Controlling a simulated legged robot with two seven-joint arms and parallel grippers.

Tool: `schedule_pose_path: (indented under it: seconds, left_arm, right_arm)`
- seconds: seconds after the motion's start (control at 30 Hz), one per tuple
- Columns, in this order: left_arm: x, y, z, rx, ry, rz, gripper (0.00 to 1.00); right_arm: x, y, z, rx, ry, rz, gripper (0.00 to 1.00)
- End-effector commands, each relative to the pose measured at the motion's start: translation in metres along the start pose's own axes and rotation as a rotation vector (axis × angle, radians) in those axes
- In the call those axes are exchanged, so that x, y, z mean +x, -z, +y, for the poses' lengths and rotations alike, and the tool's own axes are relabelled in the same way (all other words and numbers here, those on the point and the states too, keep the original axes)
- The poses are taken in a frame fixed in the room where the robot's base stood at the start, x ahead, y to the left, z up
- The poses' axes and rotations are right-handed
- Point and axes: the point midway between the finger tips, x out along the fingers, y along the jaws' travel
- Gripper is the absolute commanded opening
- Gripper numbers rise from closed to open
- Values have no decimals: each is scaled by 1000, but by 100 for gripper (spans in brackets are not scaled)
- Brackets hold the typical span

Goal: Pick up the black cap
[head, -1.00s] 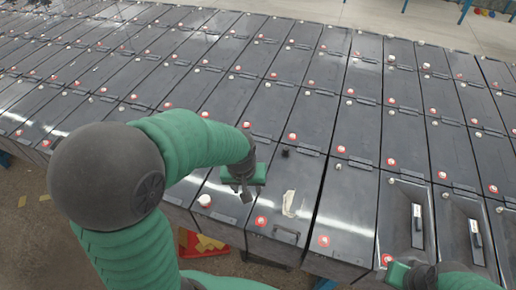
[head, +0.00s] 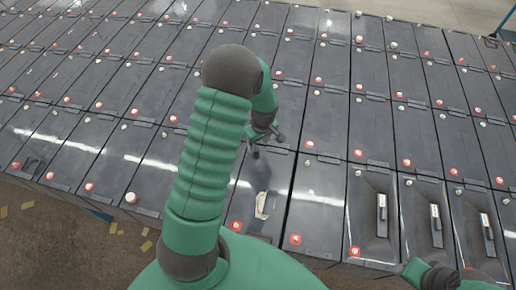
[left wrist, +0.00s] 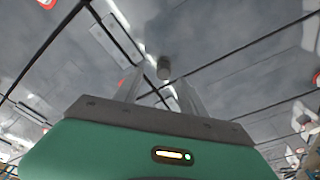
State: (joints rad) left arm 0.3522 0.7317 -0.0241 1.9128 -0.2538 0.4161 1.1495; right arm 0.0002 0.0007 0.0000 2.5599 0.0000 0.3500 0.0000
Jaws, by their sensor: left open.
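My left gripper (head: 267,146) is low over the battery tops near the middle of the head view, its jaws open. In the left wrist view, the black cap (left wrist: 164,67) shows as a small dark grey cylinder beyond and between the two finger tips (left wrist: 160,92). I cannot tell whether the fingers touch it. In the head view the cap cannot be made out, as the gripper covers that spot. Part of my right gripper (head: 418,270) shows at the lower right; its fingers cannot be made out.
Rows of dark batteries (head: 325,185) with red and white caps fill the view. A torn pale label (head: 262,205) lies on the battery just in front of my left gripper.

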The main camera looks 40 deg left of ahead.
Motion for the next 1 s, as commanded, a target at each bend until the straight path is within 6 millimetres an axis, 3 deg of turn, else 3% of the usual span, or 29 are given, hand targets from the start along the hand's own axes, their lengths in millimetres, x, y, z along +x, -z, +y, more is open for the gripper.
schedule_pose_path:
  seconds: [0.07,0.2,0.43,0.8,1.0]
  left_arm:
    - [8,-1,-2,0,5,-3,48]
    - [31,0,1,1,3,-1,48]
    - [34,-2,3,2,2,2,48]
    - [34,0,2,2,-1,1,0]
    - [34,0,2,2,1,1,0]
  right_arm:
    - [-15,4,0,0,0,1,48]
    - [-17,4,0,0,0,1,48]
    - [-16,4,0,0,0,0,48]
    - [-16,4,0,0,0,0,48]
    - [-16,4,0,0,0,0,48]
